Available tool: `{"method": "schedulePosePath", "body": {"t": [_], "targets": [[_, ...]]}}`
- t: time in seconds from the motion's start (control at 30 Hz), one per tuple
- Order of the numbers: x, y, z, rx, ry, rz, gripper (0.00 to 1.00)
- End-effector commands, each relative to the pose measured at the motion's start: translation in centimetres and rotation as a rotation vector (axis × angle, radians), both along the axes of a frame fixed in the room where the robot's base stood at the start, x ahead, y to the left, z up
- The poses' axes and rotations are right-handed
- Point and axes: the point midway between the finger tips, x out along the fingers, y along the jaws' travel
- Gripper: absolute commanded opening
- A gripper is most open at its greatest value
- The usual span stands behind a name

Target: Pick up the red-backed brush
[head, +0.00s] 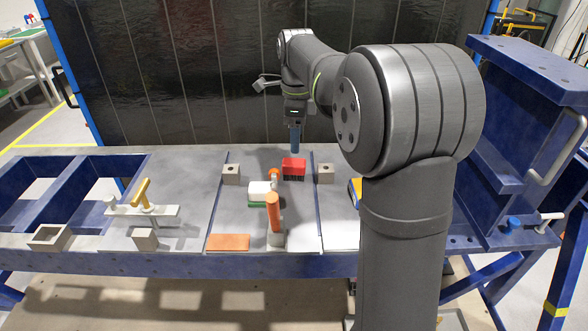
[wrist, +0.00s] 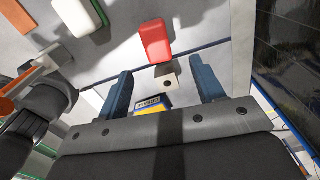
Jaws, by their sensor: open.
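The red-backed brush (head: 293,163) lies on the grey table plate, red back up with dark bristles below. It shows as a red block in the wrist view (wrist: 155,40). My gripper (head: 295,150) hangs pointing down above and behind the brush, apart from it. In the wrist view my gripper (wrist: 160,80) has its two blue fingers spread wide with nothing held between them. The brush appears just beyond the fingertips, slightly left of the middle of the gap.
A white-backed brush with green (head: 260,190) lies left of the red one, beside an orange-handled clamp (head: 273,212). Grey holed blocks stand left (head: 231,175) and right (head: 325,174). A yellow-blue box (wrist: 150,102) and an orange pad (head: 228,242) lie nearby.

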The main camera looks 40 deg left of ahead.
Motion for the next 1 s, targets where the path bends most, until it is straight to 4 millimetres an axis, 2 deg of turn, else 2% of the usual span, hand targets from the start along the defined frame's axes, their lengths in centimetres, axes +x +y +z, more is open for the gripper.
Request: {"method": "schedulePosePath", "body": {"t": [0.1, 0.2, 0.47, 0.7, 0.83, 1.0], "targets": [[-0.1, -0.1, -2.5, -0.003, 0.002, 0.001, 0.62], [0.0, 0.0, -4.0, -0.002, 0.001, 0.001, 0.62], [-0.1, -0.1, -5.8, -0.002, 0.001, 0.001, 0.62], [-0.3, -0.4, -9.3, 0.0, 0.0, 0.002, 0.62], [-0.3, -0.4, -10.2, 0.002, -0.001, 0.002, 0.62], [-0.2, -0.4, -10.2, 0.003, -0.001, 0.002, 0.62]]}}
